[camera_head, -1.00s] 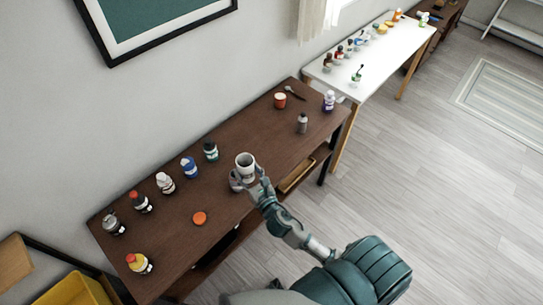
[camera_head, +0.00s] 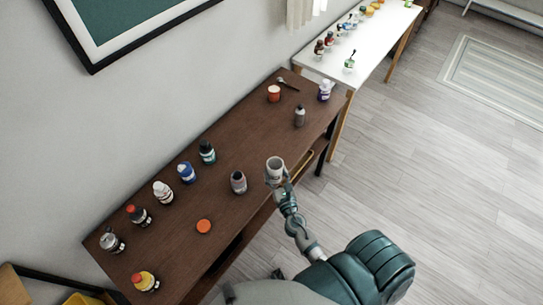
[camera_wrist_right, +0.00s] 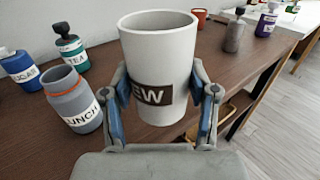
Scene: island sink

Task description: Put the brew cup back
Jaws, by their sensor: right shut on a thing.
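The brew cup (camera_head: 275,165) is a white cup with a dark label; the letters "EW" show on it in the right wrist view (camera_wrist_right: 158,60). My right gripper (camera_head: 278,178) is shut on it, with one finger on each side of the cup, in the right wrist view (camera_wrist_right: 162,100). The cup is upright and empty-looking at the front edge of the brown table (camera_head: 160,235). I cannot tell how high it is above the tabletop. My left gripper is not in view.
A grey jar labelled "UNCH" (camera_wrist_right: 75,102) stands just left of the cup; it also shows in the head view (camera_head: 238,182). An orange lid (camera_head: 204,226) lies nearer. Several bottles line the wall side. A red-orange cup (camera_head: 274,93) and grey bottle (camera_head: 299,116) stand farther right.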

